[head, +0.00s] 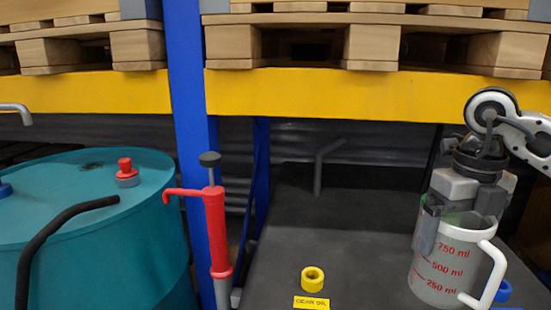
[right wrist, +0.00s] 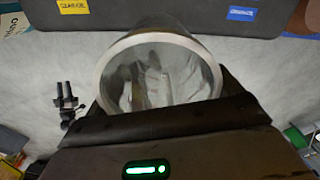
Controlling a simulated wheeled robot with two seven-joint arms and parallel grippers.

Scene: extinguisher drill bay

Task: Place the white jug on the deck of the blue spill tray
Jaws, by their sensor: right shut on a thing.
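The white jug (head: 445,270) is a see-through measuring jug with red volume marks and a white handle on its right side. It stands about upright at the lower right of the head view. My right gripper (head: 440,215) is above it, shut on its upper wall. In the right wrist view the jug (right wrist: 150,39) shows its round pale rim and open mouth; the inside looks empty. I cannot make out the blue spill tray in either view. My left gripper is not in view.
A dark tank (head: 350,240) with a yellow cap (head: 313,279) lies behind and left of the jug. A teal drum (head: 90,240) and a red hand pump (head: 216,230) stand at left. A blue post (head: 190,100) and yellow beam (head: 340,95) carry pallets above.

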